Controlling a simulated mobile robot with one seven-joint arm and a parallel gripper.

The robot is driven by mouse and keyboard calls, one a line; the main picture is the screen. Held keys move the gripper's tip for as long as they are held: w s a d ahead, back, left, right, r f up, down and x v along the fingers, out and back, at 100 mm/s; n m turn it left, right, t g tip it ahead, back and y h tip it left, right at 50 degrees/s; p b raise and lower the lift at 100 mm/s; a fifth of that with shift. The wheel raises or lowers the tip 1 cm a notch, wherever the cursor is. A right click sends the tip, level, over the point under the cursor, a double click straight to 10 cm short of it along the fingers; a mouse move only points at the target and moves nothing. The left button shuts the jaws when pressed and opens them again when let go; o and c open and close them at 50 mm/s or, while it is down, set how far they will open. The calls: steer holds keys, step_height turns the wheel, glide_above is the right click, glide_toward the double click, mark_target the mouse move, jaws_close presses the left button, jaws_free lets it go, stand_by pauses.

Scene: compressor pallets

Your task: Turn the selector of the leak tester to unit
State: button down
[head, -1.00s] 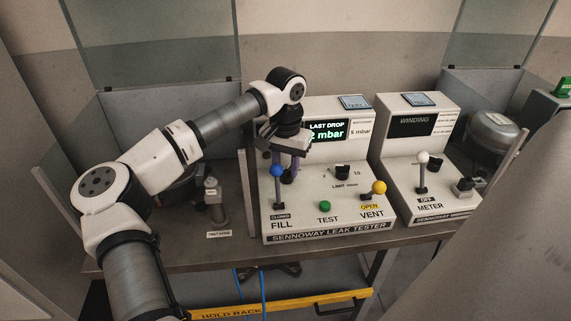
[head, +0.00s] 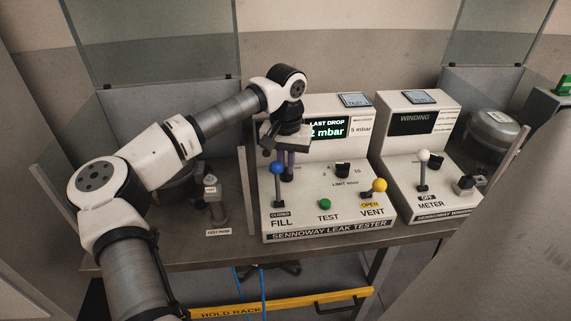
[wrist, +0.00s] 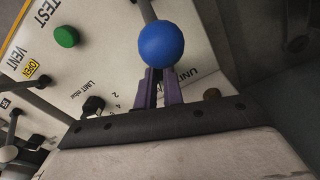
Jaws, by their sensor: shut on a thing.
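The leak tester (head: 350,208) is a white sloped console with a lit green screen. Its selector (head: 287,178) is a small dark knob at the panel's left, behind the blue-balled fill lever (head: 277,170). My gripper (head: 288,167) points down there, its purple fingers shut on the selector and largely covering it. In the wrist view the fingers (wrist: 160,78) stand right behind the blue ball (wrist: 166,44). A partly covered label starting "UNI" (wrist: 178,77) shows beside them. The selector's pointer is hidden, so I cannot tell its setting.
The limit knob (head: 342,169), green test button (head: 325,204) and yellow-balled vent lever (head: 380,186) lie to the right. The winding tester (head: 405,165) stands further right. A post (head: 246,190) rises close to the console's left side.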

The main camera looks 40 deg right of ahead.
steer(key=n, duration=0.2)
steer(key=n+b, duration=0.1)
steer(key=n, duration=0.2)
steer(key=shift+s+d+n, duration=0.1)
steer(key=shift+d+n, duration=0.1)
steer(key=shift+n, duration=0.1)
steer(key=shift+d+n+b, duration=0.1)
steer(key=shift+n+b, duration=0.25)
steer(key=shift+n, duration=1.85)
steer(key=c, duration=1.5)
jaws_free()
step_height(320, 180, up, 14)
steer(key=shift+f+b, duration=0.1)
steer(key=shift+b, duration=0.4)
steer(key=shift+s, duration=0.1)
